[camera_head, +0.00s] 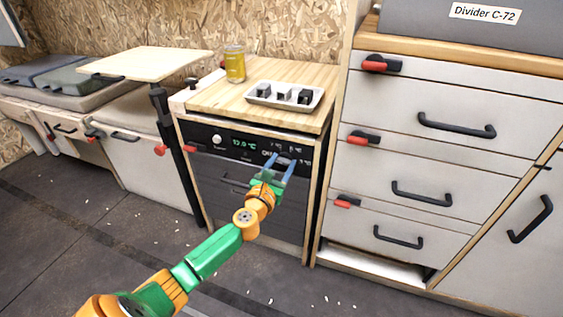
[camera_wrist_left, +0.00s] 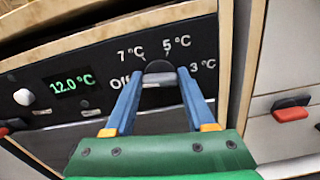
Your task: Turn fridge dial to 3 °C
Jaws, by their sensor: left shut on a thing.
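The fridge (camera_head: 215,180) has a dark front with a black control panel (camera_head: 225,150) along its top. The panel's green display (camera_wrist_left: 72,85) reads 12.0 °C in the left wrist view. The dark round dial (camera_wrist_left: 159,67) sits among the marks Off, 7 °C, 5 °C and 3 °C (camera_wrist_left: 203,65). My left gripper (camera_head: 286,161) reaches the right part of the panel, its two blue fingers one on each side of the dial and shut on it. The fingers hide the dial's sides, and I cannot tell exactly where it points. My right gripper is not in view.
A white knob (camera_wrist_left: 24,97) is left of the display. A drawer unit (camera_head: 425,150) with red latches stands close on the right.

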